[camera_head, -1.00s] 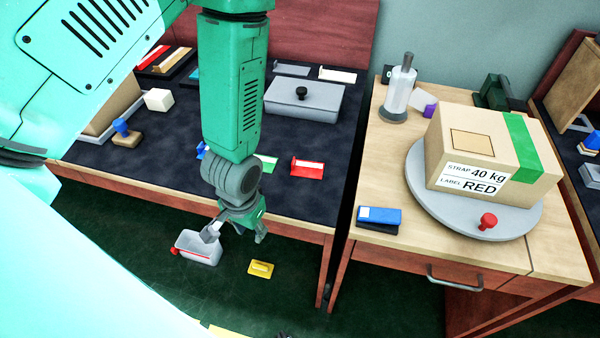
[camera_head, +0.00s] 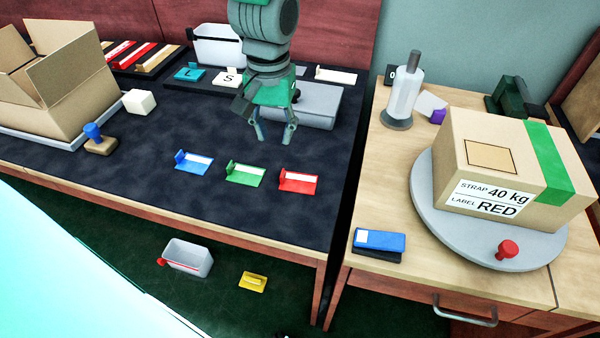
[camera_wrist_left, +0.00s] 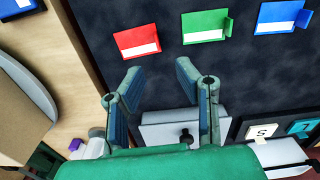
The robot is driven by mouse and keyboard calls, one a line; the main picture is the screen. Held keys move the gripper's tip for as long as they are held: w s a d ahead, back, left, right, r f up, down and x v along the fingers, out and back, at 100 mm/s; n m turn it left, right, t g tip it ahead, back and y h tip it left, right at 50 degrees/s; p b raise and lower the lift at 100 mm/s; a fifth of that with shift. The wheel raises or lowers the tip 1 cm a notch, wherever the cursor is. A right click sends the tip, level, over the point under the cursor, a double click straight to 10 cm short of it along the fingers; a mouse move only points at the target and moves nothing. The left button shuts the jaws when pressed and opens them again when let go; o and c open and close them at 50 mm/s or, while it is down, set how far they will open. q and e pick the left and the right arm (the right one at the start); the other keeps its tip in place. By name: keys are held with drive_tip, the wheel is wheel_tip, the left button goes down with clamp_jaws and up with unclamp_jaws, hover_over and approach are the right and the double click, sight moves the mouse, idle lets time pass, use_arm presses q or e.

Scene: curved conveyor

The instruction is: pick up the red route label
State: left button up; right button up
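The red route label (camera_head: 298,181) lies on the dark mat at the right end of a row with a green label (camera_head: 245,174) and a blue label (camera_head: 193,162). In the left wrist view the red label (camera_wrist_left: 138,41) lies flat beyond my fingertips, near the mat's edge. My left gripper (camera_head: 274,138) hangs above the mat, behind the labels, in front of a grey lidded box (camera_head: 318,100). It is open and empty, with its fingers spread apart in the left wrist view (camera_wrist_left: 155,75). My right gripper is not seen.
A carton marked "LABEL RED" (camera_head: 485,195) sits on a grey turntable (camera_head: 425,200) on the right wooden table. An open carton (camera_head: 60,85) stands at the left. A grey bin (camera_head: 188,257) and a yellow item (camera_head: 252,282) are down by the floor.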

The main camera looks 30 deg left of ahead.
use_arm(q)
drive_tip(key=b, duration=0.2)
hover_over(283, 173)
wheel_tip(283, 173, down, 6)
drive_tip(key=shift+s+f, duration=0.15)
drive_tip(key=shift+f, duration=0.1)
drive_tip(key=shift+a+f, duration=0.15)
drive_tip(key=shift+f, duration=0.55)
drive_tip(key=f+b, duration=0.1)
drive_tip(key=f, duration=0.1)
drive_tip(key=f+b, duration=0.1)
drive_tip(key=f, duration=0.2)
drive_tip(key=shift+w, duration=0.2)
drive_tip(key=shift+r, duration=0.15)
clamp_jaws()
